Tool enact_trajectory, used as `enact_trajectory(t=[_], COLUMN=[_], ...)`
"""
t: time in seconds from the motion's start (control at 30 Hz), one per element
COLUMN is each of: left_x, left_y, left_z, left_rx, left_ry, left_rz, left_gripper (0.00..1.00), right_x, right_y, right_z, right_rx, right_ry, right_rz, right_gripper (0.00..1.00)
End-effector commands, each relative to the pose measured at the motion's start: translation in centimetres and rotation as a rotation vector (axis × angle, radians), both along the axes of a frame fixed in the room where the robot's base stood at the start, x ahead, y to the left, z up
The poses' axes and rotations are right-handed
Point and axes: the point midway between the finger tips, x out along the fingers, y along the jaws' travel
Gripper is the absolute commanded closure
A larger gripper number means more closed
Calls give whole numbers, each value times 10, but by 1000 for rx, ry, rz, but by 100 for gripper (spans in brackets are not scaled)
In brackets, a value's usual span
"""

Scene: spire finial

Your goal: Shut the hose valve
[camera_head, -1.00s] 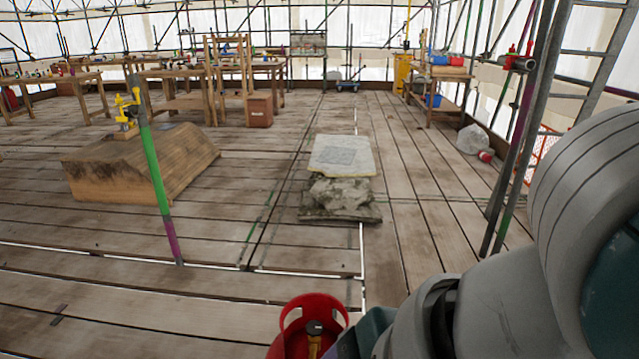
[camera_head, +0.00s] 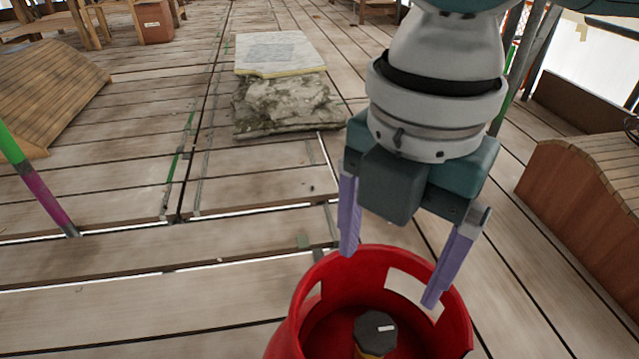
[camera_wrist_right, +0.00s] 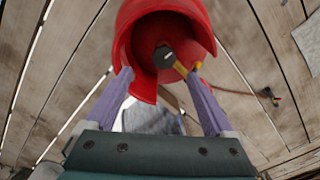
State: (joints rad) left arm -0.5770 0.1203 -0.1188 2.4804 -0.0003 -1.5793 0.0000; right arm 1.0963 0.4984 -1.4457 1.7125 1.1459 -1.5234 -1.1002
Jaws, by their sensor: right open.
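A red gas cylinder (camera_head: 308,312) with an open collar stands at the bottom of the head view. Inside the collar is a valve with a dark knob (camera_head: 376,331) on a yellowish body. The knob also shows in the right wrist view (camera_wrist_right: 163,57), with a yellow part beside it. My right gripper (camera_head: 390,276) is open and empty, its purple fingers pointing down at the collar. In the head view one finger overlaps the collar's far rim, and the other overlaps the collar's cut-out. I cannot tell whether they touch it. My left gripper is not in view.
A stone slab (camera_head: 278,52) on a rough block (camera_head: 285,105) lies beyond the cylinder. A wooden curved-top piece (camera_head: 585,195) stands at the right. A green and purple pole (camera_head: 38,190) stands at the left. The plank floor left of the cylinder is clear.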

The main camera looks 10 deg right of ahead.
Motion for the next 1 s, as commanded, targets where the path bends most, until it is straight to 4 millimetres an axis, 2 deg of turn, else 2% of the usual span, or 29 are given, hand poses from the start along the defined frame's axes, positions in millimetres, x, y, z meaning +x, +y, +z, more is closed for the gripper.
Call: enact_trajectory(t=[0.3, 0.5, 0.63, 0.9, 1.0], left_x=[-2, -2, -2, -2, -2], left_y=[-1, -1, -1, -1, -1], left_z=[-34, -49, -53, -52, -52], left_rx=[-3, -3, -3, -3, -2], left_ry=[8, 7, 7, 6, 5], left_rz=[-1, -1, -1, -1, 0], left_gripper=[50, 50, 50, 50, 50], right_x=[0, 0, 0, 0, 0], right_y=[0, 0, 0, 0, 0], right_z=[-58, -88, -95, -95, -95], right_rx=[-2, -1, -1, -1, -1], right_ry=[2, 0, -1, -1, -1], right_rz=[1, 0, 0, 0, 0], right_gripper=[12, 12, 12, 12, 21])
